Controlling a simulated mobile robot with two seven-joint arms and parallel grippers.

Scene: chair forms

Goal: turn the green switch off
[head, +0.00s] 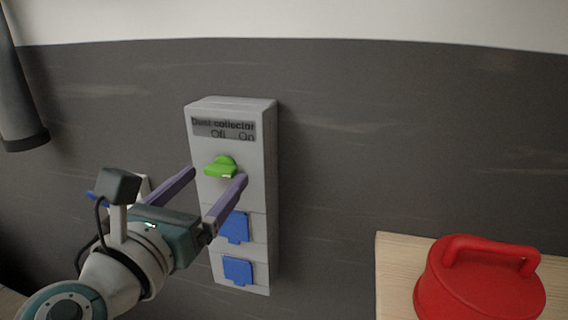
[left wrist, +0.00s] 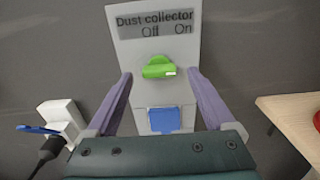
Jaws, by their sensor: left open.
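The green switch (head: 221,167) is a rotary knob on a tall grey wall box (head: 232,108). It lies below a label (head: 223,130) reading "Dust collector, Off, On". My left gripper (head: 218,174) is open, with purple fingers on either side of the knob. In the left wrist view the fingertips (left wrist: 160,75) stand left and right of the knob, apart from it. My right gripper is not in view.
Blue socket covers (head: 237,227) sit on the box below the knob. A red lidded container (head: 480,285) stands on a wooden surface (head: 393,272) at the lower right. A white wall fitting with a plug (left wrist: 60,118) is left of the box. The dark wall right of the box is clear.

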